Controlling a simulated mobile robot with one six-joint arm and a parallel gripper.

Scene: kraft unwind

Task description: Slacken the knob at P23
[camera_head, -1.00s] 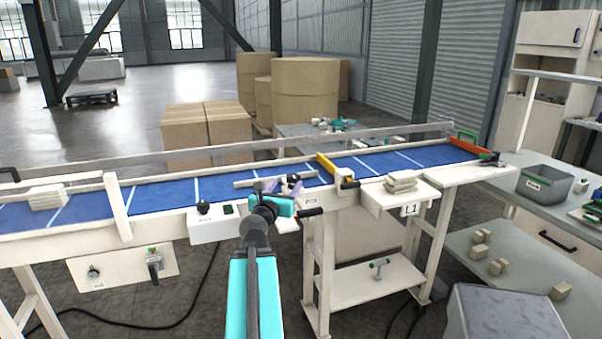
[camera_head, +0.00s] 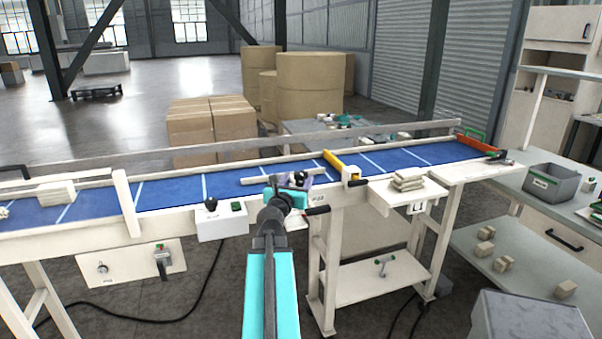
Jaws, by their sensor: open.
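The P23 label (camera_head: 318,198) is on the white front rail of the blue conveyor (camera_head: 170,194), right of my gripper. A black handle (camera_head: 317,211) sticks out just below it. My gripper (camera_head: 297,184), at the end of my teal arm, is over the conveyor's near edge, left of the label. It is open, with its fingers small and partly hidden by my wrist. A dark round knob-like part (camera_head: 299,178) shows near the fingertips; I cannot tell whether they touch it or whether it belongs to P23.
A yellow bar (camera_head: 333,164) crosses the belt to the right, with another black handle (camera_head: 356,183) at its near end. A control box (camera_head: 221,224) stands left of my wrist. Stacked pale pieces (camera_head: 407,181) lie on a side shelf. A grey bin (camera_head: 549,184) is at far right.

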